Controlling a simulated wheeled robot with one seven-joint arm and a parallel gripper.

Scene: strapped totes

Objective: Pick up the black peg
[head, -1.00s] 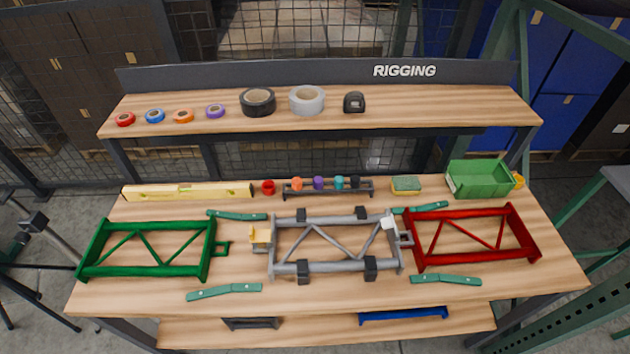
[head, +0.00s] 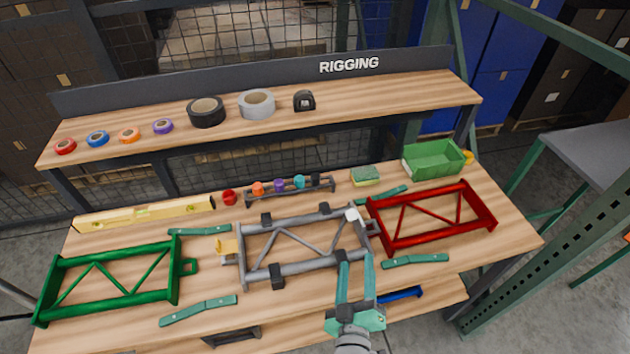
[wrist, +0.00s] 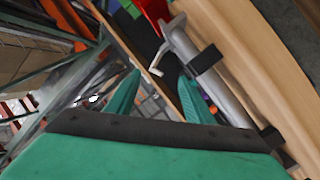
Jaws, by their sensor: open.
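The black peg (head: 316,179) stands at the right end of a small dark rack (head: 290,191) at the back of the bench, beside the teal peg (head: 299,181). A purple peg (head: 279,185) and an orange peg (head: 258,188) stand further left in the rack. My green gripper (head: 356,262) is open and empty at the front of the bench, by the grey frame's lower right corner, well short of the rack. In the wrist view my two fingers (wrist: 155,95) are spread, with the grey frame to their right. I cannot make out the black peg there.
The grey frame (head: 300,268) lies between my gripper and the rack, held by black clamps. A red frame (head: 408,240) is at right, a green frame (head: 115,302) at left. A sponge (head: 365,175) and green bin (head: 437,155) stand right of the rack; a shelf (head: 350,97) is behind.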

